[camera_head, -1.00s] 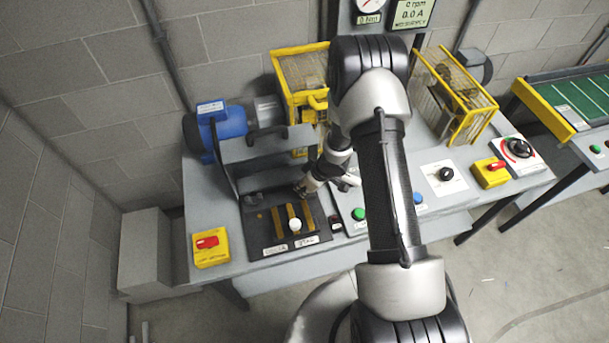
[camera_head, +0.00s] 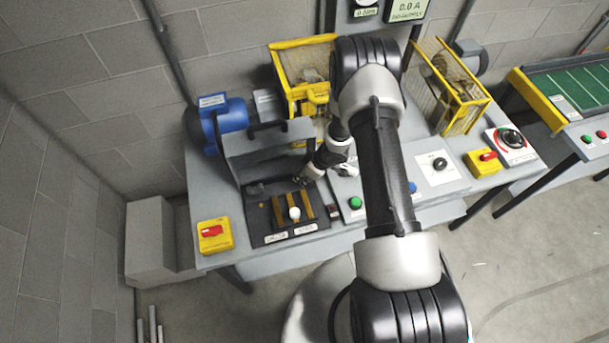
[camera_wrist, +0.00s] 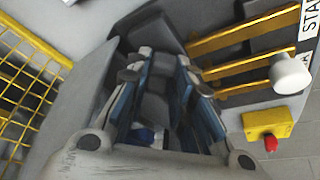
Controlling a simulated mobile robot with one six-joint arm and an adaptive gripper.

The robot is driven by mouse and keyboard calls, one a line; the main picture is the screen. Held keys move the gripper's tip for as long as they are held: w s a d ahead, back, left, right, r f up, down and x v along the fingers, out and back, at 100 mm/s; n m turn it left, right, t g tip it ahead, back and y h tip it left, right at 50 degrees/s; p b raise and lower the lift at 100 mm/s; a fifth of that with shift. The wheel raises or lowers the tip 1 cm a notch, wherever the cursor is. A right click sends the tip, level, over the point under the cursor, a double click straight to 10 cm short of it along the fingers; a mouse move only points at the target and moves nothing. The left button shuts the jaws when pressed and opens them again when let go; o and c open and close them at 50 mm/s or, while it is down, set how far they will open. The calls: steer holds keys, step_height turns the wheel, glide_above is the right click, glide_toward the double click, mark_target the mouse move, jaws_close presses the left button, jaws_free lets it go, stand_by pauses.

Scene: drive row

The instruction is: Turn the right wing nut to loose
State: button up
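The dark panel (camera_head: 268,233) with yellow slots and a white knob (camera_head: 294,213) lies on the left part of the bench. A small orange-brown piece, perhaps the left wing nut (camera_head: 257,190), shows at the panel's back left. My gripper (camera_head: 302,179) points down at the panel's back right, where it covers whatever is there; I cannot make out the right wing nut. In the wrist view my gripper's blue-lined fingers (camera_wrist: 164,58) stand apart with dark shapes between them. I cannot tell whether they touch anything. The white knob (camera_wrist: 290,73) is to their right.
A grey raised guard (camera_head: 265,150) stands behind the panel, close to my gripper. A yellow box with a red switch (camera_head: 214,236) is at the bench's left front. A green button (camera_head: 355,203) is right of the panel. A blue motor (camera_head: 220,122) stands behind.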

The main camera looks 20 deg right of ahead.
steer(key=o, duration=0.4)
steer(key=shift+c, duration=0.2)
steer(key=shift+r, duration=0.1)
steer(key=v, duration=1.2)
steer(key=shift+c, duration=0.2)
